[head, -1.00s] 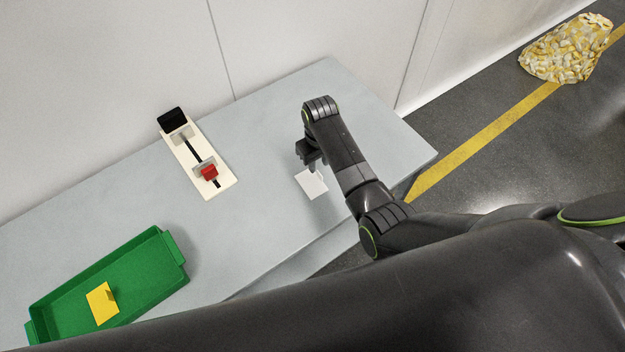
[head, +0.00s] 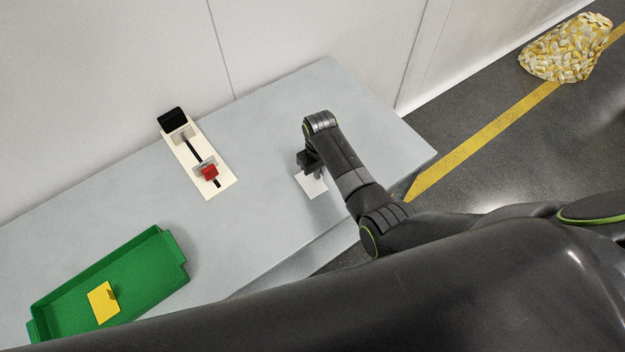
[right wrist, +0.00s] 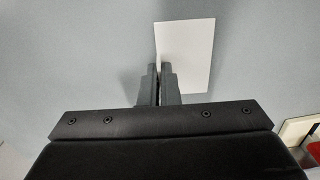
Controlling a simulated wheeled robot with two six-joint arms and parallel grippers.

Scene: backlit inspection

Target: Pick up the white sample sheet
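The white sample sheet (head: 313,187) lies on the grey table, partly covered by my right gripper in the head view. In the right wrist view the sheet (right wrist: 190,50) extends up and right from the fingertips. My right gripper (head: 311,168) is down at the sheet's far left part. In the right wrist view its fingers (right wrist: 159,72) are close together at the sheet's left edge, with a narrow pale strip between them. Whether they are pressed on it is unclear. The sheet appears to be flat on the table. My left gripper is not in view.
A green tray (head: 163,251) with a yellow sheet (head: 103,302) stands at the left. A cream fixture (head: 226,184) with a red block (head: 210,172) and a black block (head: 172,118) stands near the wall. The table between them is clear.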

